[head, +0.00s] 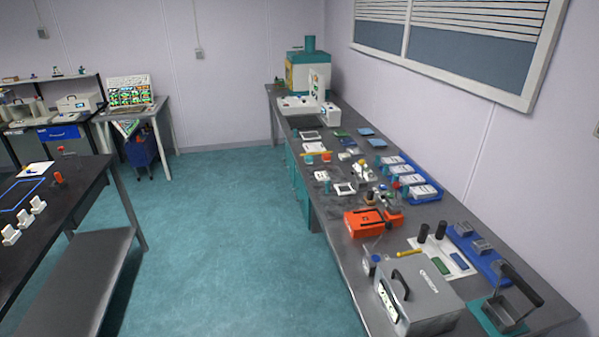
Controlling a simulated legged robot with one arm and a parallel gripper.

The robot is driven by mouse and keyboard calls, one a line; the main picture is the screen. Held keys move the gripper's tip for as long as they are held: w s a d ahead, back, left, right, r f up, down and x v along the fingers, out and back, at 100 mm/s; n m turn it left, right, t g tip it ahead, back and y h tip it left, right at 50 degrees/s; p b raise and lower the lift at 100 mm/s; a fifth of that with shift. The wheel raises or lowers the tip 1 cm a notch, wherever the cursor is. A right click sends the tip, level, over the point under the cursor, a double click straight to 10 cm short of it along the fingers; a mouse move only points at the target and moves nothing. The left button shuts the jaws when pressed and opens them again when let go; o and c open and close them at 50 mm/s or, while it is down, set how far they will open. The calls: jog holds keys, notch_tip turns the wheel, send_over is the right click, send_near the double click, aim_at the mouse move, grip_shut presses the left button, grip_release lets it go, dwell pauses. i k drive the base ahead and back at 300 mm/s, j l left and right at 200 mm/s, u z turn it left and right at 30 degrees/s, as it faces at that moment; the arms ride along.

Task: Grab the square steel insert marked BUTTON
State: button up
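A blue tray (455,242) at the right of the long grey bench holds several square grey metal-looking blocks, including a rear one (463,229) and a middle one (481,246). Any of these could be a steel insert, but I cannot read BUTTON on them. More blue trays further back hold pale grey pieces (420,192), also too small to read. A white-framed square piece (345,189) lies near the bench's left edge. My gripper is not in view.
A grey case (425,295) with a black handle stands at the near end of the bench (350,262). An orange box (364,223) sits behind it. A dark table (75,195) stands left. The teal floor (220,230) between them is clear.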

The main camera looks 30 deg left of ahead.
aim_at(463, 230)
jog(key=i+j, duration=0.1)
jog(key=j, duration=0.3)
jog(key=j+u, duration=0.1)
jog(key=j, duration=0.3)
jog(key=i+j+u, duration=0.1)
jog(key=j, duration=0.3)
jog(key=i+j, duration=0.15)
jog(key=j, duration=0.25)
jog(key=i+j+u, duration=0.1)
jog(key=j, duration=0.25)
jog(key=i+j, duration=0.15)
jog(key=j, duration=0.25)
jog(key=i+j+u, duration=0.1)
jog(key=i, duration=0.4)
jog(key=i+l+z, duration=0.1)
jog(key=i, duration=0.65)
jog(key=z, duration=1.9)
